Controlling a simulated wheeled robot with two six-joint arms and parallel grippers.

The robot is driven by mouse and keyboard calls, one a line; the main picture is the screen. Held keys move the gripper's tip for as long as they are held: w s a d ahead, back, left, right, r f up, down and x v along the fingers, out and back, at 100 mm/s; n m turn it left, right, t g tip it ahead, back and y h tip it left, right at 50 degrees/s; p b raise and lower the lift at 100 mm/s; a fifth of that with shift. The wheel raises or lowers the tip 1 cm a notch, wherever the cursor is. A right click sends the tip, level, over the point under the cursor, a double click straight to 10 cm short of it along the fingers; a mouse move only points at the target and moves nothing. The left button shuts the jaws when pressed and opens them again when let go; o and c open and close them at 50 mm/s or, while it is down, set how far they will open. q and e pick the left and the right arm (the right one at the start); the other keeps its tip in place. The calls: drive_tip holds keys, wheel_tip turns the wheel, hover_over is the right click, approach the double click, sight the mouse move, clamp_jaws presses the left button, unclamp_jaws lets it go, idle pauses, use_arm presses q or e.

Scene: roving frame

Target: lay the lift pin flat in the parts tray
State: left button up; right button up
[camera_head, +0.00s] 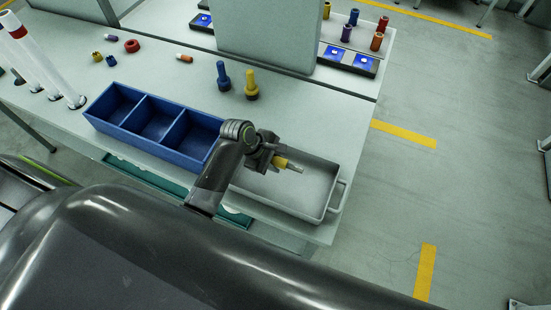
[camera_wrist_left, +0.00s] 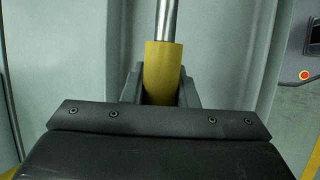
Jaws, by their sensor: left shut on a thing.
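The lift pin, with a yellow grip (camera_head: 281,163) and a bare metal shaft (camera_head: 295,168), is in my left gripper (camera_head: 276,160). In the left wrist view the gripper (camera_wrist_left: 160,90) is shut around the yellow grip (camera_wrist_left: 162,65), and the metal shaft (camera_wrist_left: 167,18) points away from the jaws. In the head view the shaft points right and slightly down the picture. The grey parts tray (camera_head: 328,206), with a handle at its right end, appears behind and below the pin. The pin's height above the tray cannot be told. My right gripper is not in view.
A blue three-compartment bin (camera_head: 140,136) stands left of the tray. A blue peg (camera_head: 223,77) and a yellow peg (camera_head: 251,87) stand behind it. Small coloured parts lie farther left. White posts (camera_head: 50,70) stand at the left. The worktop right of the yellow peg is clear.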

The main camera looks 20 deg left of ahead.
sight(283, 173)
use_arm(q)
drive_tip(key=shift+f, duration=0.75)
drive_tip(key=shift+f+b, duration=0.45)
drive_tip(key=shift+f, duration=0.55)
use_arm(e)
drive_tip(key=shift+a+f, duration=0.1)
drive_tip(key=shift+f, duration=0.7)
use_arm(q)
drive_tip(key=o, duration=1.1)
